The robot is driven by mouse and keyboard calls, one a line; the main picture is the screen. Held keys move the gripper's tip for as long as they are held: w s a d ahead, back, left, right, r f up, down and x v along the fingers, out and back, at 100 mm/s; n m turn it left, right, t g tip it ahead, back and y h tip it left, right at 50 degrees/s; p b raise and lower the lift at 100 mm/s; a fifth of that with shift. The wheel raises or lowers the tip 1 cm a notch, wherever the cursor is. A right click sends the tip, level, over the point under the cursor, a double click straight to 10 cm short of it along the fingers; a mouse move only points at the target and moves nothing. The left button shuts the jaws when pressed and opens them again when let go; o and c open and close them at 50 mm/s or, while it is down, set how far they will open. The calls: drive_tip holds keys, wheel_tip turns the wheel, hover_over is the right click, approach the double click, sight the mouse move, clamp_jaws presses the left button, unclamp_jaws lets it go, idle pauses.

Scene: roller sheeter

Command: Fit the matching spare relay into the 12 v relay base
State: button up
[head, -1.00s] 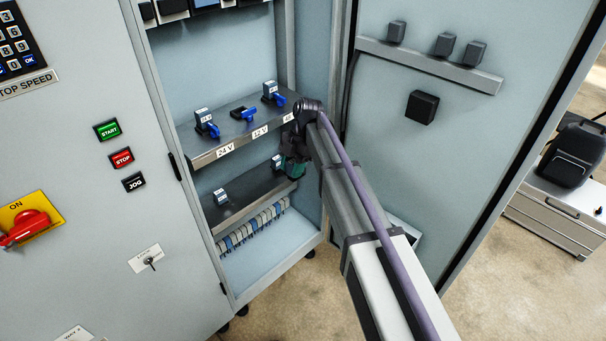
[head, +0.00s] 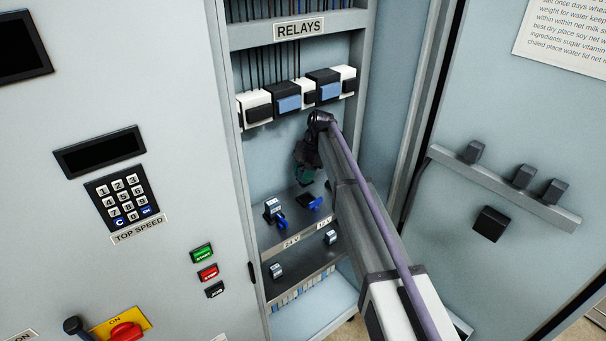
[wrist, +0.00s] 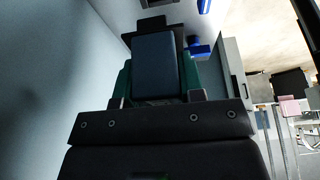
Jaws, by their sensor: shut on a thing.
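My gripper (head: 304,174), with green fingers, is above the upper shelf (head: 268,243) in the cabinet. In the wrist view it is shut on a dark blue-grey block, a relay (wrist: 155,66). The 12 V relay base (head: 306,199) is dark with a blue lever (head: 316,203) and has no relay on it. My gripper is above and apart from it. The 24 V position left of it holds a relay (head: 272,205) with its own blue lever. The held relay's marking cannot be read. My arm hides the shelf's right part.
Two relays, one at left (head: 277,270) and one at right (head: 330,237), stand on the lower shelf. A row of black and white relays (head: 290,102) hangs above, under the RELAYS sign (head: 299,30). The open door (head: 510,120) is at right.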

drive_tip(key=shift+s+d+f+b, duration=0.2)
drive_tip(key=shift+s+f+b, duration=0.1)
drive_tip(key=shift+b, duration=0.1)
wheel_tip(320, 180, down, 3)
drive_tip(key=b, duration=0.3)
drive_tip(key=shift+w+f, duration=0.1)
idle(1.0)
drive_tip(key=shift+f+b, duration=1.45)
drive_tip(key=shift+b, duration=0.05)
drive_tip(key=o, duration=1)
drive_tip(key=shift+r, duration=0.1)
drive_tip(key=shift+o, duration=0.2)
drive_tip(key=p+v, duration=1)
drive_tip(key=shift+w+r, duration=0.15)
drive_tip(key=shift+r, duration=0.2)
drive_tip(key=shift+d, duration=0.1)
